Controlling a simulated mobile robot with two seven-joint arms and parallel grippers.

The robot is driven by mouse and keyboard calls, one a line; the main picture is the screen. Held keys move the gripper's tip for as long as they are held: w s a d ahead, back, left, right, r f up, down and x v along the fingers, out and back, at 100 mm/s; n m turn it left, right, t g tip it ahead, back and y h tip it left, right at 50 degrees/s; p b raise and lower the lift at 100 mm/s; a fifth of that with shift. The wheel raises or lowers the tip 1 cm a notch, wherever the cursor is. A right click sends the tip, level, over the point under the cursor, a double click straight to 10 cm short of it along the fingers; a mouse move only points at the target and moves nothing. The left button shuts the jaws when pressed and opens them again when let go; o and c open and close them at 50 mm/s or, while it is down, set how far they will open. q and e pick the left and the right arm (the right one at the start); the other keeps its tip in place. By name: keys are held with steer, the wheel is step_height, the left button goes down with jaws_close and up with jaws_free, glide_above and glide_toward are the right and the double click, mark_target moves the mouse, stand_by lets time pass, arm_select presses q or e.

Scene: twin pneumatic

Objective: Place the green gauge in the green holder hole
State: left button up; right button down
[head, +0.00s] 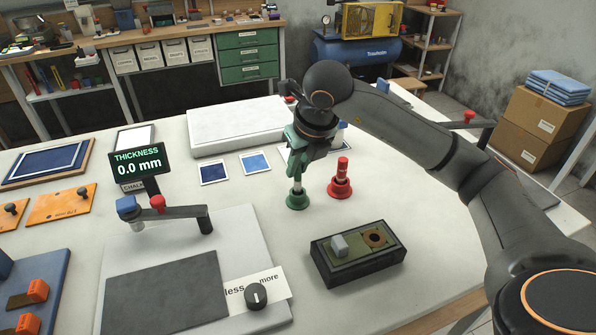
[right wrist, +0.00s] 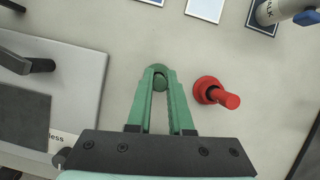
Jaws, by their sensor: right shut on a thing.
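My right gripper (head: 297,172) points down over the table and is shut on the green gauge. In the right wrist view the gauge's rounded green top (right wrist: 161,82) shows between the fingertips (right wrist: 160,76). A pale part of its shaft (head: 297,187) shows just below the fingers in the head view. Directly beneath is the green holder (head: 298,202), a flared base on the white table. The gauge is upright and in line with the holder; I cannot tell how deep it sits in the hole. My left gripper is not in view.
A red gauge (head: 342,166) stands in a red holder (head: 340,188) close to the right. A black box (head: 336,276) with a grey block and a round hole lies in front. A thickness display (head: 138,161) reads 0.0 mm at left. Blue cards (head: 254,162) lie behind.

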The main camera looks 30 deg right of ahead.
steer(key=shift+f, duration=0.8)
steer(key=shift+f, duration=0.2)
steer(key=c, duration=0.8)
jaws_free()
steer(key=shift+r, duration=0.35)
steer(key=v, duration=1.1)
steer(key=shift+s+r+p, duration=0.15)
steer(key=shift+r+p, duration=0.2)
